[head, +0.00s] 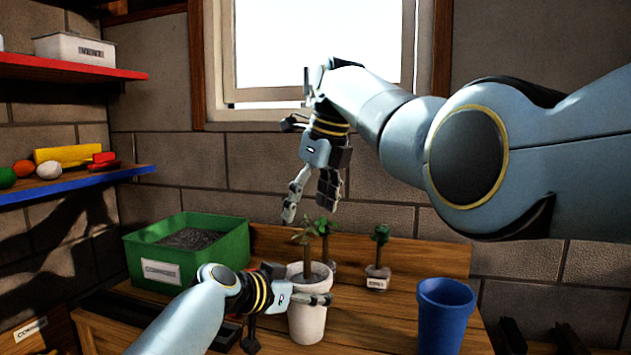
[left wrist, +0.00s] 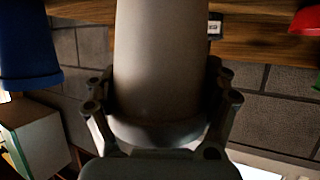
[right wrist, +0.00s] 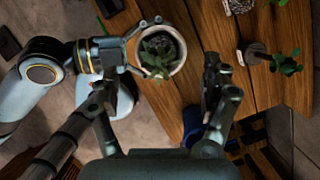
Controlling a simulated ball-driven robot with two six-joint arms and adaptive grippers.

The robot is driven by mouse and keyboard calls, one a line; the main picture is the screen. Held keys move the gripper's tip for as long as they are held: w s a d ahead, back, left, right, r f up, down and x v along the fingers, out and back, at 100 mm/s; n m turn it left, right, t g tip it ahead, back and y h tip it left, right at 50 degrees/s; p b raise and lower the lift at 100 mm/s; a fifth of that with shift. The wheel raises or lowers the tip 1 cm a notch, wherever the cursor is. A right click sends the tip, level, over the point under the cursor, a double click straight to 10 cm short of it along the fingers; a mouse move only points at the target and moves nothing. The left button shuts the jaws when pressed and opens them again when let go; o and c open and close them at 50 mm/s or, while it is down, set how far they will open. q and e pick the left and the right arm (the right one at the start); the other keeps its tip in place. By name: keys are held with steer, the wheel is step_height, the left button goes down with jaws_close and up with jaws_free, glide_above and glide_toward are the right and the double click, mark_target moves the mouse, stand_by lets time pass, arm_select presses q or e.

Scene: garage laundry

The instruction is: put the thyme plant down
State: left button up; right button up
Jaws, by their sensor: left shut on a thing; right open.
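A leafy plant in a white pot (head: 307,322) stands upright at the front of the wooden bench; I take it as the thyme plant, though I see no label on it. My left gripper (head: 312,298) is shut around the pot's side. The pot fills the middle of the left wrist view (left wrist: 158,70), between the fingers. I cannot tell whether its base touches the bench. My right gripper (head: 310,200) is open and empty above the plants. The right wrist view shows the potted plant (right wrist: 158,50) from above.
A blue cup (head: 443,318) stands right of the pot. Behind are a small labelled plant (head: 379,255) and another plant (head: 326,230), partly hidden. A green bin (head: 225,253) of dark material stands at left. Bare bench (head: 385,315) lies between pot and cup.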

steer(key=v, duration=0.5)
steer(key=shift+s, duration=0.1)
arm_select(q)
steer(key=o, duration=1.1)
